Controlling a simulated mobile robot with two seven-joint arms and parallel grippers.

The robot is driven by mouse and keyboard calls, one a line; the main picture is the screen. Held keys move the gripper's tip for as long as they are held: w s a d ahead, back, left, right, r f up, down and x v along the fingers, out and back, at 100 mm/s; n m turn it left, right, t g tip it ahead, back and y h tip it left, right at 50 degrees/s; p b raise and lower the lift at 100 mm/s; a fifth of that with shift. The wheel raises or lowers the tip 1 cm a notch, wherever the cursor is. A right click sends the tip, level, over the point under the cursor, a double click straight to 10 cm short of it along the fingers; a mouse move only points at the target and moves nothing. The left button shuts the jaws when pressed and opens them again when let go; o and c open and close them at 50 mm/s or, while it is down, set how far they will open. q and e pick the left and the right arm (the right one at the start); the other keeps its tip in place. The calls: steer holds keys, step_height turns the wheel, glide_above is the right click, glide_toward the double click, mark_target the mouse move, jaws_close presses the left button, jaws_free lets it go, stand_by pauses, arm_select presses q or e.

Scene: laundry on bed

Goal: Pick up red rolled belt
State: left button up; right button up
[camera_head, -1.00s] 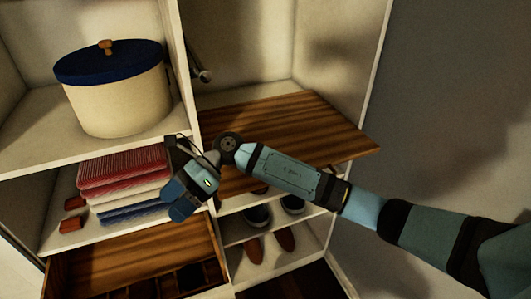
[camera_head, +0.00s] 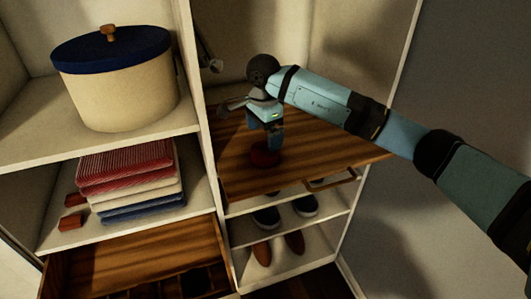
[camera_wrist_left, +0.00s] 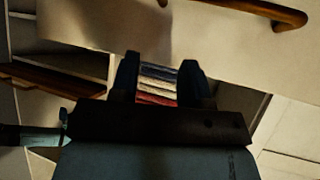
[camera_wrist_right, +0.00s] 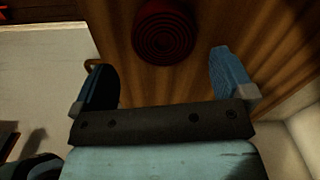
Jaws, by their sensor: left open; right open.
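The red rolled belt (camera_head: 264,158) lies on the wooden surface (camera_head: 325,150) in the right-hand part of the wardrobe. In the right wrist view the belt (camera_wrist_right: 164,32) shows as a dark red coil at the top, beyond the fingertips and between their lines. My right gripper (camera_head: 268,138) is just above the belt in the head view and hides part of it. In its own wrist view my right gripper (camera_wrist_right: 163,70) is open and empty. My left gripper (camera_wrist_left: 159,62) is open and empty, and the head view does not show it.
A round cream box with a blue lid (camera_head: 118,85) stands on the upper left shelf. Folded clothes (camera_head: 130,180) and small red-brown items (camera_head: 72,222) lie below it. A white divider (camera_head: 198,110) stands left of my right gripper. Shoes (camera_head: 285,212) sit on lower shelves.

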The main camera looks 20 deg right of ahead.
mark_target(264, 149)
steer(key=f, duration=0.5)
steer(key=shift+w+f+p, duration=0.25)
steer(key=shift+f+p, duration=0.1)
steer(key=c, duration=0.8)
